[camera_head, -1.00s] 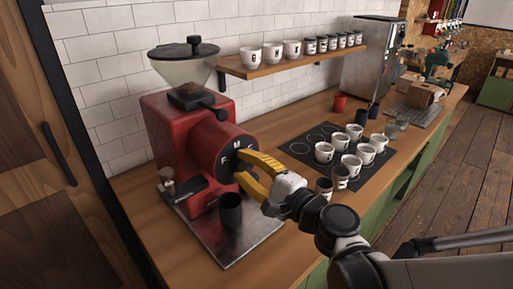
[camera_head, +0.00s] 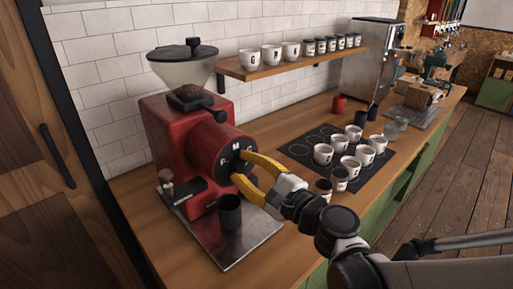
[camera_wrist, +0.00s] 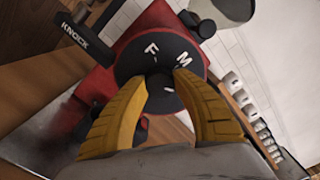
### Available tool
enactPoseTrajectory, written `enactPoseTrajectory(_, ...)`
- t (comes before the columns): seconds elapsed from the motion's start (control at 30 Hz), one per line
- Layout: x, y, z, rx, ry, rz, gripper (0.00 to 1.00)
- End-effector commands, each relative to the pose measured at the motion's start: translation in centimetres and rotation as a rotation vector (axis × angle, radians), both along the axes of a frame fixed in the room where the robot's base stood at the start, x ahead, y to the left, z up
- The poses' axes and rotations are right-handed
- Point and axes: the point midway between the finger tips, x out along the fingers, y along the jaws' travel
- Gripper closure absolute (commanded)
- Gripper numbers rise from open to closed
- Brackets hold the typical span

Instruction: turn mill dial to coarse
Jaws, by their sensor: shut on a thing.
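The red mill (camera_head: 165,135) stands on the counter with a clear hopper (camera_head: 183,72) on top. Its round dark dial (camera_head: 222,162) faces my gripper and carries white letters F, M and C in the head view. In the wrist view the dial face (camera_wrist: 128,62) shows F and M clearly. My gripper (camera_head: 238,168) has its yellow fingers on either side of the small dark knob at the dial's centre, shut on it; the fingers also show in the wrist view (camera_wrist: 162,84). The fingers hide part of the dial, and I cannot tell where its pointer stands.
A dark cup (camera_head: 230,211) stands on the metal tray (camera_head: 250,236) below the dial, close under my gripper. Several white cups stand on a black mat (camera_head: 300,150) to the right. A wooden shelf (camera_head: 290,66) with cups hangs above.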

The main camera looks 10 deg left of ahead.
Motion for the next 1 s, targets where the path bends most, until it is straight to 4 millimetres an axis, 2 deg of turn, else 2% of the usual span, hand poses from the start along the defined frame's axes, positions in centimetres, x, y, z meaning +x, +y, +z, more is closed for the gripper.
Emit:
enactPoseTrajectory(0.07,0.0,0.1,0.1,0.002,0.001,0.002,0.97)
enactPoseTrajectory(0.1,0.0,0.1,0.1,0.001,0.0,0.002,0.55)
enactPoseTrajectory(0.13,0.0,0.1,0.1,0.001,0.0,0.002,0.46)
enactPoseTrajectory(0.17,0.0,0.1,0.1,0.001,0.0,0.002,0.42)
enactPoseTrajectory(0.43,0.0,0.0,0.0,0.0,0.0,0.001,0.42)
enactPoseTrajectory(0.57,-0.5,-0.7,0.0,0.0,0.0,-0.001,0.42)
enactPoseTrajectory(1.0,-6.3,-7.6,0.1,0.001,0.0,-0.003,0.42)
